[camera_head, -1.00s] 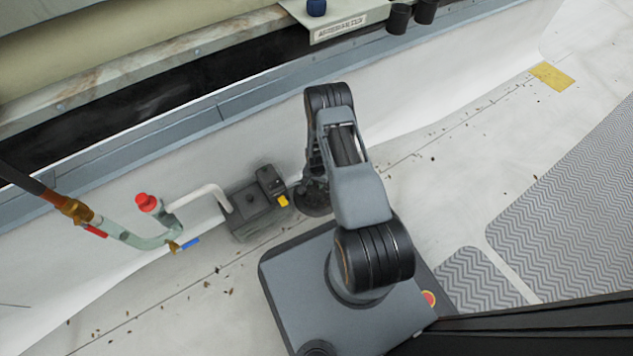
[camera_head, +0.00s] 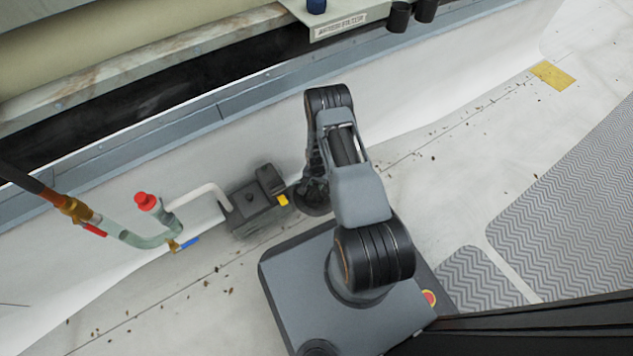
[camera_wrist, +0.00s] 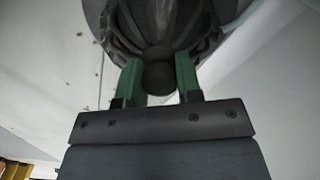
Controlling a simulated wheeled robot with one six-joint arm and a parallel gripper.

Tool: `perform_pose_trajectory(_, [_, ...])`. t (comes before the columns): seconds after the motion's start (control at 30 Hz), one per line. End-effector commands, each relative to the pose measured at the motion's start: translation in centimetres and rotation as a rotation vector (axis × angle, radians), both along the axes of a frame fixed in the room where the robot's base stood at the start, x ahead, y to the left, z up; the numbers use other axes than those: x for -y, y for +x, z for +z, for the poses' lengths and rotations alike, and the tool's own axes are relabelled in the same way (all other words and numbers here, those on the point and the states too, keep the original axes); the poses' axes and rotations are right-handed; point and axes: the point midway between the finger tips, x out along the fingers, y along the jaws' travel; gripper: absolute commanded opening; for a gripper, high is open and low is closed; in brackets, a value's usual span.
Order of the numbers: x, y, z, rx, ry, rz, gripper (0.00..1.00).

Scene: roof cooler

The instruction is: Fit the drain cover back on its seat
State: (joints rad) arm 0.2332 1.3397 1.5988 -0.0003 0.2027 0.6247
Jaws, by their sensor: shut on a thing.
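The drain cover (camera_wrist: 195,20) is a dark, ribbed, domed piece at the top of the wrist view, with a round knob (camera_wrist: 158,76) facing me. My gripper (camera_wrist: 158,82) has green fingers shut on the knob, one on each side. In the head view the cover (camera_head: 313,208) is a dark round shape low by the white upstand, just right of the dark pump box, partly hidden by my arm. The seat under it is hidden, and I cannot tell whether the cover touches it.
The dark pump box (camera_head: 254,212) with a yellow part (camera_head: 283,200) stands close left of the cover. A white pipe (camera_head: 203,192) and a red-capped valve (camera_head: 146,202) are further left. Debris dots the pale roof. Grey walkway mats (camera_head: 570,220) lie right.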

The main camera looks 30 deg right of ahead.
Motion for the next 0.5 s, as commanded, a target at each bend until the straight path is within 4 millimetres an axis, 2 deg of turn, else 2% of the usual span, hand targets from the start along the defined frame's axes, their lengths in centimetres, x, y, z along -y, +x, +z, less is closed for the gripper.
perform_pose_trajectory(0.5, [0.0, 0.01, -0.63, 0.0, 0.0, 0.0, 0.0])
